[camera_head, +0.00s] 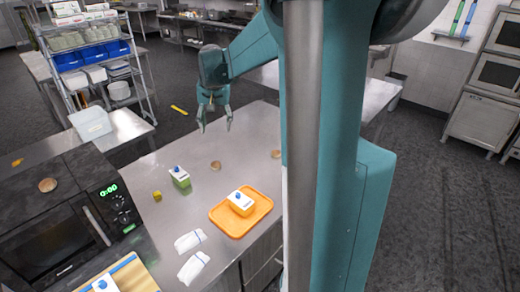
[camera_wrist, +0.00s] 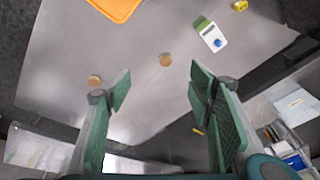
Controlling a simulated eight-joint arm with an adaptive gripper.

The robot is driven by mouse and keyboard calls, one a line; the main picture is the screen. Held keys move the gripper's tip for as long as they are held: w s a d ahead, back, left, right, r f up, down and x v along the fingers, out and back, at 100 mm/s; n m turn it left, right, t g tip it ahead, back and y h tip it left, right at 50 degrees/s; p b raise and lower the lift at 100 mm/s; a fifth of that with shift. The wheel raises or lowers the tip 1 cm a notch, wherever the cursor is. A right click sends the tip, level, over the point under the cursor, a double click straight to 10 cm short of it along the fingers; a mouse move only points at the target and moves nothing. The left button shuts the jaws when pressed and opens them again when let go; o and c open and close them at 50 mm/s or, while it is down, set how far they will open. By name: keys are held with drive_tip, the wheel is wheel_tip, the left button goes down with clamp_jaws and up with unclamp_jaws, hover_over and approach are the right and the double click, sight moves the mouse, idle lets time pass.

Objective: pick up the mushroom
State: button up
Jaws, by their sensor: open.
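Two small round brown items lie on the steel table; either could be the mushroom, but they are too small to tell for sure. One (camera_head: 215,165) is near the table's middle and shows in the wrist view (camera_wrist: 165,60) just beyond the gap between my fingers. The other (camera_head: 276,153) is to its right, beside my column, and shows at left in the wrist view (camera_wrist: 95,80). My gripper (camera_head: 215,123) is open and empty above the table's far edge. Its two green fingers (camera_wrist: 158,92) are wide apart, touching neither item.
An orange tray (camera_head: 225,222) holds a white and yellow carton (camera_head: 241,203). A green and white carton (camera_head: 180,178), a yellow cube (camera_head: 157,196) and two white packets (camera_head: 190,241) stand nearby. A third brown round item (camera_head: 48,185) lies on the black microwave (camera_head: 55,240).

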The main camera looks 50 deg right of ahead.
drive_tip(key=w+d+f+m, duration=0.25)
drive_tip(key=d+f, duration=0.25)
drive_tip(key=d, duration=0.5)
drive_tip(key=m+g+y, duration=0.1)
drive_tip(key=m+g, duration=0.2)
drive_tip(key=m, duration=0.2)
hover_over(276, 151)
drive_tip(key=f, duration=2.1)
drive_tip(key=shift+a+f+b, duration=0.3)
drive_tip(key=shift+a+f, duration=0.05)
drive_tip(key=shift+a, duration=0.05)
drive_tip(key=shift+s+d+f, duration=0.15)
drive_tip(key=shift+d+f, duration=0.2)
drive_tip(key=shift+f, duration=1.3)
drive_tip(key=shift+f, duration=0.15)
drive_tip(key=shift+f+p, duration=0.4)
drive_tip(key=shift+f, duration=2.05)
